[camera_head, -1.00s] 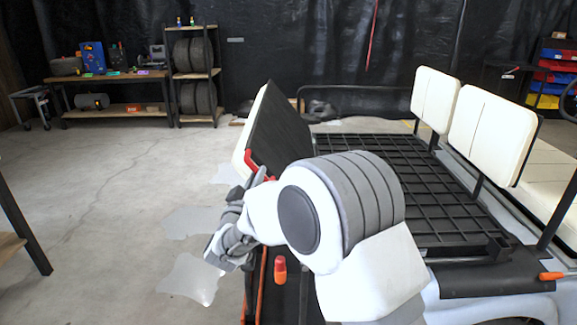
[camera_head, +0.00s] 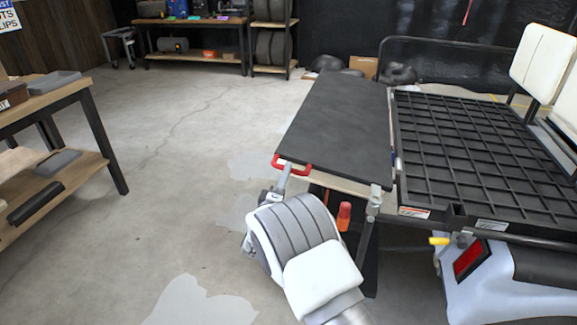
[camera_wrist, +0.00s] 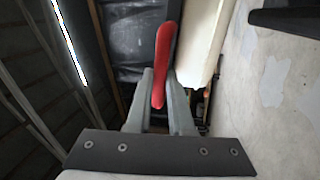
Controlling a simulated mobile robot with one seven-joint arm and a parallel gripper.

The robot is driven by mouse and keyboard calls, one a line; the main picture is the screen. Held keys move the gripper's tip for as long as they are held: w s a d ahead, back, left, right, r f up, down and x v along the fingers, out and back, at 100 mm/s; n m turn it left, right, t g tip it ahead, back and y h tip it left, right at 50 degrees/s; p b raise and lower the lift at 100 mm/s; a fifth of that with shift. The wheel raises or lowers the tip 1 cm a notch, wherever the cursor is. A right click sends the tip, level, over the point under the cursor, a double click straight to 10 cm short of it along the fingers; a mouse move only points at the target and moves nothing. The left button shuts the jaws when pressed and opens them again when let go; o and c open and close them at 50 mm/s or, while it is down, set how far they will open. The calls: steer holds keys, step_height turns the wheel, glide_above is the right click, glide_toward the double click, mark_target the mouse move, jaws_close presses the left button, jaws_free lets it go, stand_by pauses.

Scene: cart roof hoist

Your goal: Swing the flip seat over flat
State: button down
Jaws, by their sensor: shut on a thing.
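The flip seat (camera_head: 338,120) lies nearly flat in the head view, its black underside up, beside the black grid deck of the cart. A red handle (camera_head: 292,164) sits at its near left corner. My gripper (camera_head: 284,180) is at that handle, partly hidden behind my own arm. In the wrist view the red handle (camera_wrist: 163,62) stands between the two grey fingers of my gripper (camera_wrist: 158,95), which are shut on it. The cream cushion side of the seat (camera_wrist: 200,45) shows just right of the handle.
The grid deck (camera_head: 480,150) and cream backrests (camera_head: 540,62) are at the right. An orange-red knob (camera_head: 344,216) and a yellow-ended lever (camera_head: 439,241) are near the cart's end. A workbench (camera_head: 85,95) stands at the left. The floor between is open.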

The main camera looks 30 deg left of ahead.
steer(key=shift+f, duration=0.65)
steer(key=shift+w, duration=0.1)
steer(key=shift+d, duration=0.1)
steer(key=c, duration=0.8)
jaws_free()
steer(key=p+v, duration=0.3)
steer(key=v, duration=1.4)
steer(key=shift+s+p, duration=0.2)
steer(key=shift+p, duration=0.1)
